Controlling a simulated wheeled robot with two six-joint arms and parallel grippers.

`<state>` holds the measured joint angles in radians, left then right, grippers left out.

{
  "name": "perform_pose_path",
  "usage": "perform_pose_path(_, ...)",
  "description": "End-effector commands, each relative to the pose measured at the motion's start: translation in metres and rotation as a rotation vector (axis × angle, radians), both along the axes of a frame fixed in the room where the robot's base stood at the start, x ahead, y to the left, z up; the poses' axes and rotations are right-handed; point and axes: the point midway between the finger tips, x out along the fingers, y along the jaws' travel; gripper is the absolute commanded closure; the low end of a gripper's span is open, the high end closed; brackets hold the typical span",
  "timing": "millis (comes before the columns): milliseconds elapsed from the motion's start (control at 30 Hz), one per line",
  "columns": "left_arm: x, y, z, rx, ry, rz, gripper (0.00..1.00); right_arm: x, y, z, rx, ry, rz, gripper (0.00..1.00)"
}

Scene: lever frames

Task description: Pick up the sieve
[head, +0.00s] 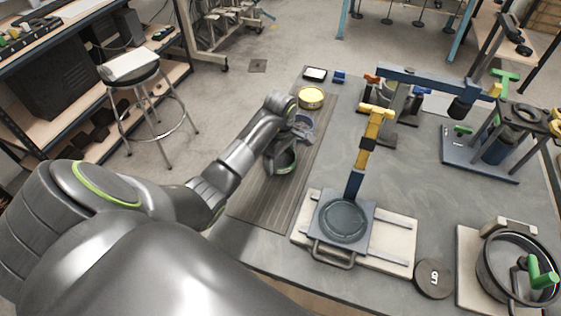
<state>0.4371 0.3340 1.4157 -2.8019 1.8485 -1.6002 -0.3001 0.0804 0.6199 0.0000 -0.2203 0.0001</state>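My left arm reaches in from the left, and its gripper (283,152) points down over the ribbed dark strip at the table's left side. Its fingers are too dark and small to tell whether they are open or shut. A dark round item with a greenish rim (286,168) is right under the gripper; I cannot tell if they touch. Either could be the sieve; no mesh is clear enough to say. My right gripper is not in view.
A yellow round tin (311,97) stands farther back on the strip (262,207). A lever frame with a yellow and blue lever (367,140) and a round plate stands right of it. A stool (130,88) stands left.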

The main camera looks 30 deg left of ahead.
Motion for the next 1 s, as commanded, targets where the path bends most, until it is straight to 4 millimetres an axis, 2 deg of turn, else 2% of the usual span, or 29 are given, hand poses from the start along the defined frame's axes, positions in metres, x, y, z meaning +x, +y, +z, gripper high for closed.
perform_pose_path(33, 0.0, 0.0, 0.0, 0.0, -0.001, 0.0, 0.29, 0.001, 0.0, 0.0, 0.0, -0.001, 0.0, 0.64)
perform_pose_path(167, 0.0, 0.0, 0.0, 0.001, -0.001, 0.0, 0.45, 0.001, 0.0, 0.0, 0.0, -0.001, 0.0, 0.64)
perform_pose_path(467, 0.001, 0.0, 0.005, 0.002, -0.004, 0.0, 0.45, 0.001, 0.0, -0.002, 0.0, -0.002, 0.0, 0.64)
perform_pose_path(567, 0.002, 0.001, 0.017, 0.002, -0.006, -0.001, 0.45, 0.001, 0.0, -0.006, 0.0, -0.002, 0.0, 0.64)
perform_pose_path(700, 0.002, 0.001, 0.05, 0.003, -0.009, -0.002, 0.45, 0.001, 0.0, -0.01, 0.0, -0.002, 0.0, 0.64)
perform_pose_path(800, 0.0, 0.0, 0.071, 0.001, -0.001, 0.0, 0.45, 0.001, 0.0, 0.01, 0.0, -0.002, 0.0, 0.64)
perform_pose_path(1000, 0.0, 0.0, 0.091, 0.001, -0.002, 0.0, 0.45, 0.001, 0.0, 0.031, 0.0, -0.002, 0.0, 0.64)
